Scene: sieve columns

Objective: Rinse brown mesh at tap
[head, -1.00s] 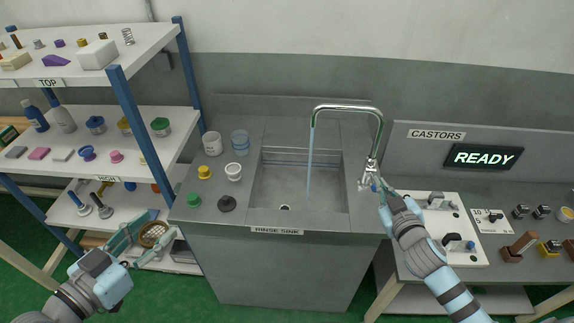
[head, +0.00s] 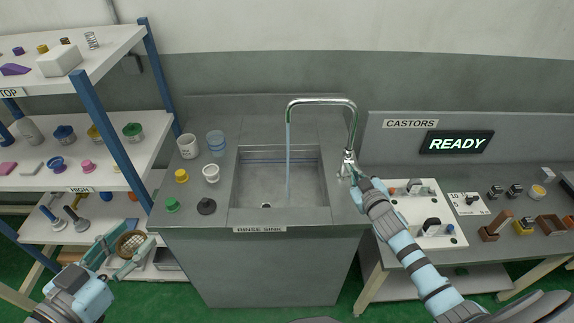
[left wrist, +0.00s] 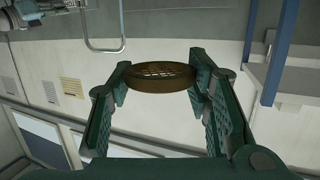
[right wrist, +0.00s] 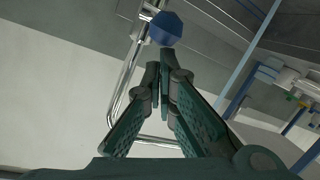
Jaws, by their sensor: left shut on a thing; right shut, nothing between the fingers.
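The brown mesh (head: 131,243) is a round brown-rimmed sieve. My left gripper (head: 122,250) is shut on its rim and holds it left of the sink cabinet, in front of the shelves. The left wrist view shows the mesh (left wrist: 162,77) between both fingers. The tap (head: 349,130) is a chrome swan-neck, and a stream of water (head: 288,155) falls from it into the sink (head: 240,195). My right gripper (head: 360,181) is shut and empty at the tap's base. In the right wrist view its closed tips (right wrist: 163,65) are close to a blue knob (right wrist: 165,29).
Shelves with a blue post (head: 110,140) stand at left. A castors bench (head: 470,235) with a READY sign (head: 457,142) stands at right.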

